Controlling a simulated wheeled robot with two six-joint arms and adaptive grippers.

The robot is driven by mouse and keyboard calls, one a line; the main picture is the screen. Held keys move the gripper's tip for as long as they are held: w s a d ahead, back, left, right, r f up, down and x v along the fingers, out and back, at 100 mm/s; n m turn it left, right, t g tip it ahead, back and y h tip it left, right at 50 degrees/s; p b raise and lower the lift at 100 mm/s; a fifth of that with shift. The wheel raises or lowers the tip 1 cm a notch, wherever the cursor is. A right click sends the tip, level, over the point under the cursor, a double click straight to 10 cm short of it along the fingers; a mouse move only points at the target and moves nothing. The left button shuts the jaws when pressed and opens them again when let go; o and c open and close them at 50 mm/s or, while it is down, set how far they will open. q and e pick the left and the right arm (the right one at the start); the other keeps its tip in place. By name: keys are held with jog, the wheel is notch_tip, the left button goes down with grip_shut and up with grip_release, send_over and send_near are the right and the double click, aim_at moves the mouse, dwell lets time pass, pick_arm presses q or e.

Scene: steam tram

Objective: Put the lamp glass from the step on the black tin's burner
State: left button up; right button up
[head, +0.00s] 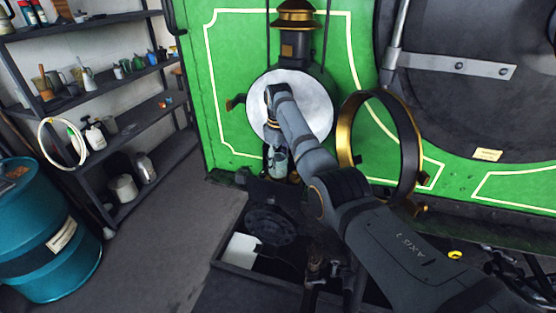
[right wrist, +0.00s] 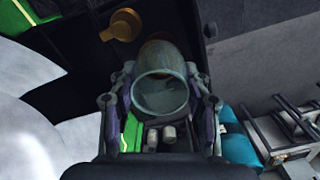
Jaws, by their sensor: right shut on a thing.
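My right gripper (head: 277,150) points down in front of the lamp's white reflector. In the right wrist view its fingers (right wrist: 165,105) are shut on the lamp glass (right wrist: 162,92), a pale greenish clear tube with its round rim toward the camera. The glass also shows small in the head view (head: 279,164), low by the green front. A brass round piece with a side tab (right wrist: 122,24) shows beyond the glass on something dark, apart from it in the picture; I cannot tell if it is the black tin's burner. The black tin is not clear. My left gripper is not in view.
The big lamp has a white reflector (head: 312,100) and a brass-rimmed door ring (head: 345,140) swung open to the right. The green front (head: 228,75) stands close behind. Shelves (head: 125,97) and a blue drum (head: 48,240) stand left. The floor (head: 165,235) between is clear.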

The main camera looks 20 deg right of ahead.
jog(key=shift+s+f, duration=0.15)
jog(key=shift+f, duration=0.5)
jog(key=shift+f, duration=0.45)
dwell(0.7)
jog(key=o, duration=1.3)
jog(key=shift+o, duration=0.2)
jog(key=shift+r, duration=0.2)
notch_tip(320, 180, up, 12)
jog(key=shift+f, duration=0.15)
